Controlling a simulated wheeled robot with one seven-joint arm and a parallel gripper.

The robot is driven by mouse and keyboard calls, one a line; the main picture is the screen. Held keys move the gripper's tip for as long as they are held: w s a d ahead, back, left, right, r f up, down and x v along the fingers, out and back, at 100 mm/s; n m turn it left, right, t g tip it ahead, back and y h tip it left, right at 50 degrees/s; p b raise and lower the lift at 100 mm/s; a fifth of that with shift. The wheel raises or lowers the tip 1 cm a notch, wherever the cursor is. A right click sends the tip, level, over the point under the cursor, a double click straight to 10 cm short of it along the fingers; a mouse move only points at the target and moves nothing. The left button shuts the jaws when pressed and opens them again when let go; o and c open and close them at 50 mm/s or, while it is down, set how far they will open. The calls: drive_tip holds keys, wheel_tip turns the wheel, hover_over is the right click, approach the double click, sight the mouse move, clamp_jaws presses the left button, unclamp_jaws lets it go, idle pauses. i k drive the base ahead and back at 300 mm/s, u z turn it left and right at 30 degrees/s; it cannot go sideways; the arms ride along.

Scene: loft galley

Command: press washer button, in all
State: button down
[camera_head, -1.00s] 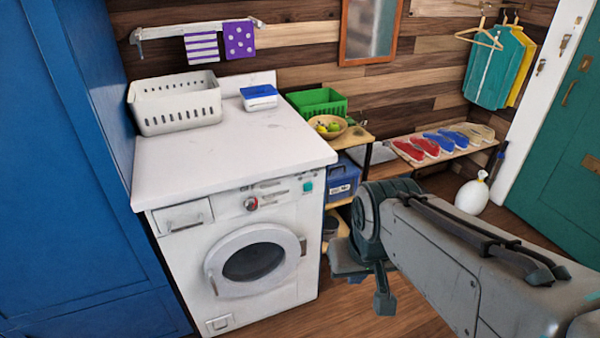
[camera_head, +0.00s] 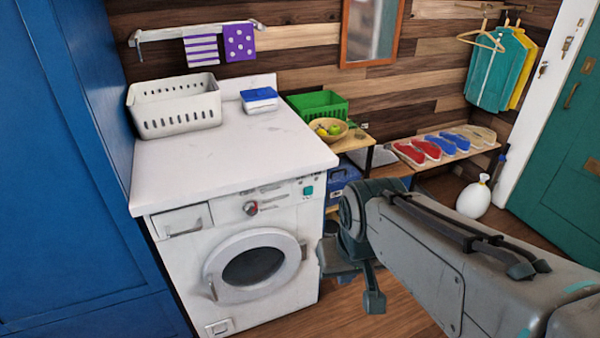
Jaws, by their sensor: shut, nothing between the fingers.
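The white washer (camera_head: 180,262) stands against the blue cabinet, with its round door (camera_head: 253,266) closed. A red and grey knob (camera_head: 251,208) is further left on the panel. My arm reaches in from the lower right. My gripper (camera_head: 373,302) hangs below the wrist, to the right of the washer front and lower than the button. It is shut and empty, apart from the button. Its fingertips are small and dark against the floor.
A white basket (camera_head: 175,118) and a blue-lidded box (camera_head: 259,99) stand on the washer top. To the right are a green crate (camera_head: 318,104), a fruit bowl (camera_head: 328,130) and a low bench with shoes (camera_head: 440,144). Wooden floor shows in front of the washer's right side.

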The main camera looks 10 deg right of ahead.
sight(308, 190)
drive_tip(key=i, duration=0.45)
drive_tip(key=z, duration=0.75)
